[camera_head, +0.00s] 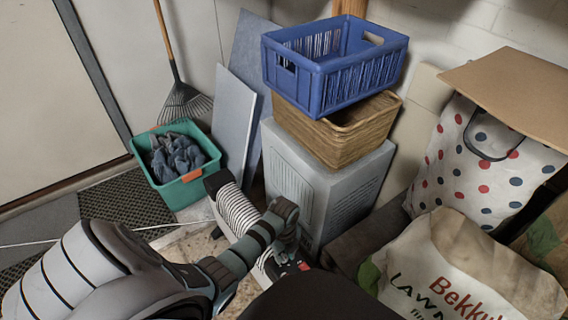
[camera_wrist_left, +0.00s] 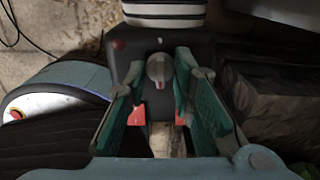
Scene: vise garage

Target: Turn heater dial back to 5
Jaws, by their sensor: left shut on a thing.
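The heater (camera_head: 240,212) is a white ribbed radiator with dark ends, standing on the floor in the middle of the head view. In the left wrist view its dark end panel (camera_wrist_left: 131,62) faces me, with white ribs above. The grey heater dial (camera_wrist_left: 159,67) sits on that panel and carries a small red mark. My left gripper (camera_head: 286,256) reaches down to the near end of the heater. The dial numbers cannot be read. My right gripper is not in view.
A grey cabinet (camera_head: 345,195) bearing a wicker basket (camera_head: 365,128) and a blue crate (camera_head: 335,85) stands behind the heater. A green bin (camera_head: 170,190) with dark cloths stands left. A Bekku bag (camera_head: 450,265) and a dotted bag (camera_head: 480,185) crowd the right.

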